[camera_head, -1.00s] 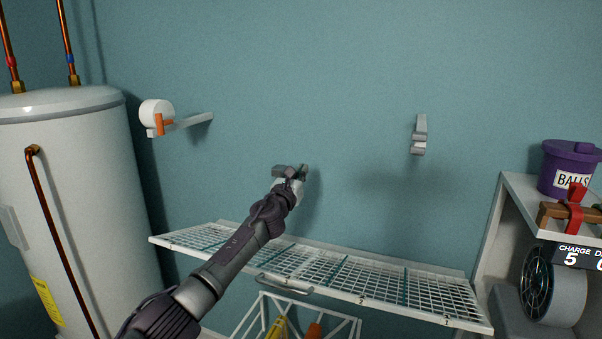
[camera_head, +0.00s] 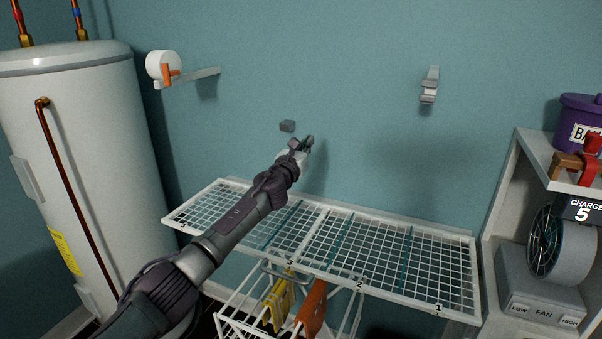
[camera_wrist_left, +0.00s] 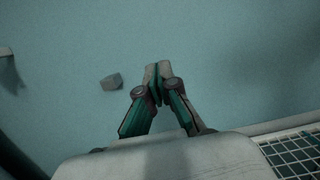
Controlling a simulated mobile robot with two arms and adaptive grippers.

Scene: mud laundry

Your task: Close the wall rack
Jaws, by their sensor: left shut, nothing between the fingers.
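The wall rack (camera_head: 390,246) is a white wire-grid shelf, folded down and sticking out from the teal wall. Numbers mark its front edge, and a grey handle (camera_head: 287,274) shows at the front. A corner of the rack shows at the lower right of the left wrist view (camera_wrist_left: 290,150). My left gripper (camera_head: 308,141) is above the rack in front of the wall, shut and empty, apart from the rack. Its fingertips meet in the left wrist view (camera_wrist_left: 158,72). A small grey block (camera_head: 287,126) is on the wall beside it. My right gripper is not in view.
A white water heater (camera_head: 75,150) stands at left. A wall bracket (camera_head: 430,85) and a white reel with a grey bar (camera_head: 163,68) are above the rack. A wire basket (camera_head: 255,325) with yellow and orange things is below. A shelf unit with a fan (camera_head: 560,240) is at right.

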